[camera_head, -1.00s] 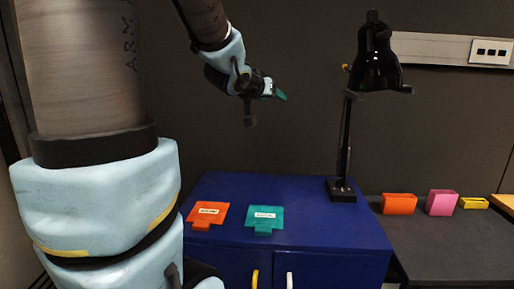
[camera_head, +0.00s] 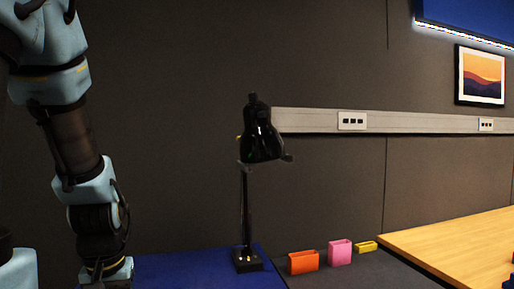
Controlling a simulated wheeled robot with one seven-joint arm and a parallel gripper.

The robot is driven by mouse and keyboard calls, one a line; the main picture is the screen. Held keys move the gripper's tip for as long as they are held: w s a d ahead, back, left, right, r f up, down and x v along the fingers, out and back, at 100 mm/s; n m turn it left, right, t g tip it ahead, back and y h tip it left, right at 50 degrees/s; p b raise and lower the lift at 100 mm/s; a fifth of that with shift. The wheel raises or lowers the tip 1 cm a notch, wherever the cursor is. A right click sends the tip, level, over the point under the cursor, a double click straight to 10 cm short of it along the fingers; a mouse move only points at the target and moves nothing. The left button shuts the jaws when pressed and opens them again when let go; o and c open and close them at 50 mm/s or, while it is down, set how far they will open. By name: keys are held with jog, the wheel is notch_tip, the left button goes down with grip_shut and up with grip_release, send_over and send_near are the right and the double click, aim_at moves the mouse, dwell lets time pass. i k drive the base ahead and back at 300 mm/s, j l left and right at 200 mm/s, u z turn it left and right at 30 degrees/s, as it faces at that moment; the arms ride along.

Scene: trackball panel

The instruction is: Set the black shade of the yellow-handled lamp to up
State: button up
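The black desk lamp stands upright on its black base (camera_head: 247,259) at the right part of the blue cabinet top (camera_head: 180,271). Its black shade (camera_head: 261,139) sits at the top of a thin post (camera_head: 245,205), with its wide end downward. A small yellow part, likely the handle, shows at the left of the shade (camera_head: 239,137). My arm hangs down at the left, clear of the lamp. Its fingertips do not show; the end of the arm runs to the lower edge of the picture.
An orange holder (camera_head: 303,262), a pink holder (camera_head: 340,252) and a yellow one (camera_head: 366,247) stand right of the lamp. A wooden table (camera_head: 465,248) is at the right. A grey socket rail (camera_head: 400,122) runs along the wall behind. There is open space between my arm and the lamp.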

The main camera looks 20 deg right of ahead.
aim_at(261, 141)
jog(key=l+u, duration=0.1)
jog(key=l, duration=0.3)
jog(key=k+l+u, duration=0.1)
jog(key=l, duration=0.3)
jog(key=k+l+u, duration=0.1)
jog(key=l, duration=0.3)
jog(key=k+l+u, duration=0.1)
jog(key=l, duration=0.3)
jog(key=k+l+u, duration=0.1)
jog(key=l, duration=0.25)
jog(key=k, duration=0.1)
